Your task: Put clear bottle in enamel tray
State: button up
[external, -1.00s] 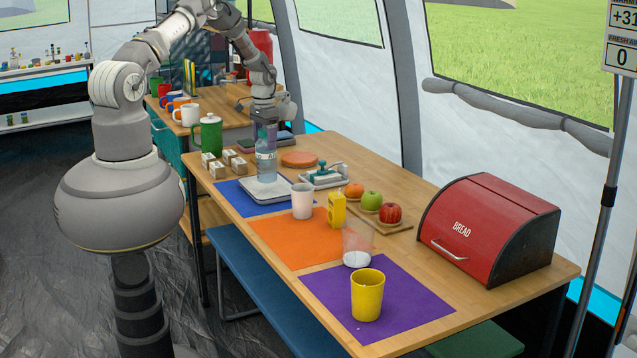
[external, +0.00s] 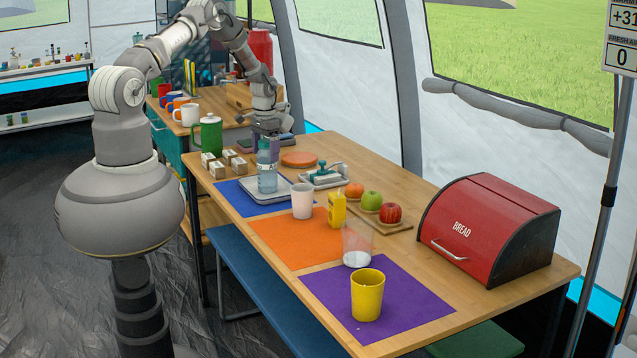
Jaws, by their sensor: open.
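The clear bottle (external: 267,177) stands upright and appears to rest on the pale enamel tray (external: 283,197), which lies on the blue mat. My gripper (external: 266,148) is open at the top of the bottle, with its fingers by the cap and neck. The exact gap between fingers and bottle is too small to tell. The bottle hides part of the tray's middle.
A white cup (external: 302,202), a yellow mustard bottle (external: 337,209), a clear glass (external: 357,245) and a yellow cup (external: 367,295) stand to the right. A butter dish (external: 323,177) is behind the tray. Small boxes (external: 222,164) and a green pitcher (external: 209,137) stand left.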

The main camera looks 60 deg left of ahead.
jog(key=shift+r, duration=0.1)
notch_tip(320, 180, up, 12)
jog(key=p, duration=0.2)
jog(key=shift+p, duration=0.4)
jog(key=w+d+r+t+y, duration=0.1)
jog(key=w+d+r+t, duration=0.2)
jog(key=r, duration=0.9)
jog(key=w+d+r+m+t, duration=0.1)
jog(key=w+d+r+t, duration=0.15)
jog(key=d+r, duration=0.65)
jog(key=w+d+r+t+y, duration=0.1)
jog(key=w+r+t, duration=0.15)
jog(key=r, duration=1.25)
jog(key=s+d+r+t, duration=0.2)
jog(key=s+d+r, duration=0.3)
jog(key=r, duration=0.5)
jog(key=s+d+r+m+t+h, duration=0.1)
jog(key=s+d+r+t, duration=0.2)
jog(key=r, duration=0.8)
jog(key=s+d+r+t+h, duration=0.1)
jog(key=s+d+r+t, duration=0.1)
jog(key=s+d+r, duration=0.5)
notch_tip(320, 180, up, 4)
jog(key=shift+s+m, duration=0.3)
jog(key=shift+s, duration=0.05)
jog(key=shift+f, duration=0.1)
